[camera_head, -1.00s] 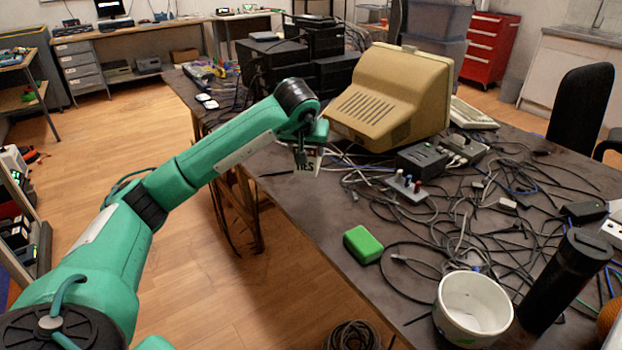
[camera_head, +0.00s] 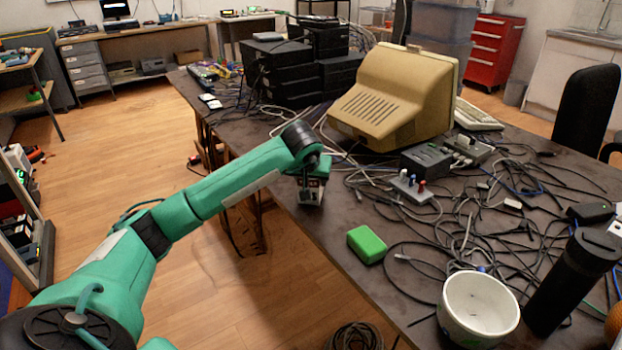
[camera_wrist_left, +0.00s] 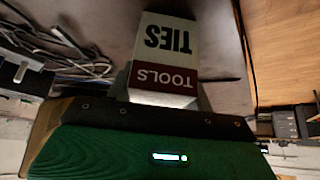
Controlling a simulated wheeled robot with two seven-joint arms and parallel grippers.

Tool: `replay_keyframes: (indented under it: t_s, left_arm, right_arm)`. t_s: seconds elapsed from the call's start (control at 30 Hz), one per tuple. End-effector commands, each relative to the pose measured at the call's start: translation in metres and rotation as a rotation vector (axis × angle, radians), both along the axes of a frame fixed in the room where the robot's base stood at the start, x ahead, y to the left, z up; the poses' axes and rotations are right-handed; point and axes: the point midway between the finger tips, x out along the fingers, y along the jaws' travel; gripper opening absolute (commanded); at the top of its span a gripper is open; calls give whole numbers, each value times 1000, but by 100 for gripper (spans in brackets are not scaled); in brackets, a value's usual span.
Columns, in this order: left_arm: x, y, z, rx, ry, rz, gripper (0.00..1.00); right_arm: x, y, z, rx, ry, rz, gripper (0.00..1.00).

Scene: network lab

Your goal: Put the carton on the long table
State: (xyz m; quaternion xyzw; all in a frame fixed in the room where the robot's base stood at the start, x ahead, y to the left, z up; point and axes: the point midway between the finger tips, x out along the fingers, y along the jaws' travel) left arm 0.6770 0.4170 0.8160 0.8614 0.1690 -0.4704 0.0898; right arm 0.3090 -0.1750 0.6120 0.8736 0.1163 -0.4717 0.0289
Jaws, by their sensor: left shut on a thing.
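The carton (camera_head: 310,194) is a small white box with a dark red band. In the left wrist view the carton (camera_wrist_left: 168,40) shows the words TIES and TOOLS upside down. My left gripper (camera_head: 313,178) is shut on it from above. The carton is at the left edge area of the long table (camera_head: 330,228), upright or nearly so. I cannot tell whether its underside touches the tabletop. The fingers are largely hidden by my gripper's body. My right gripper is not in view.
A beige monitor (camera_head: 392,100) stands behind the carton. Tangled cables (camera_head: 470,215) cover the table's right side, with a green block (camera_head: 367,245), a white pot (camera_head: 478,308) and a black bottle (camera_head: 570,283) near the front. The tabletop between carton and green block is mostly bare.

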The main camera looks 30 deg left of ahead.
Motion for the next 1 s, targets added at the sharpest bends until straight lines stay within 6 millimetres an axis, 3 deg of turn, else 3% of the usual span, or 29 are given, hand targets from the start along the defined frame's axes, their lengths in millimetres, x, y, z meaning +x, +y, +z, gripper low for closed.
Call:
replay_keyframes:
  t_s: [0.07, 0.1, 0.2, 0.57, 1.0]
  left_arm:
    - [0, 0, -2, 0, -1, 0, 24]
    - [0, 0, -2, 0, 0, 0, 60]
    - [0, 0, -2, 0, 1, 0, 74]
    - [0, 0, 2, 0, 0, 0, 74]
    - [-44, -18, 77, 2, -2, -2, 74]
  right_arm:
    - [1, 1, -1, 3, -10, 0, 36]
    - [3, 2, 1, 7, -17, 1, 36]
    - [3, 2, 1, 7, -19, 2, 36]
    - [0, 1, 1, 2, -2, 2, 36]
    - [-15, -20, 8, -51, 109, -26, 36]
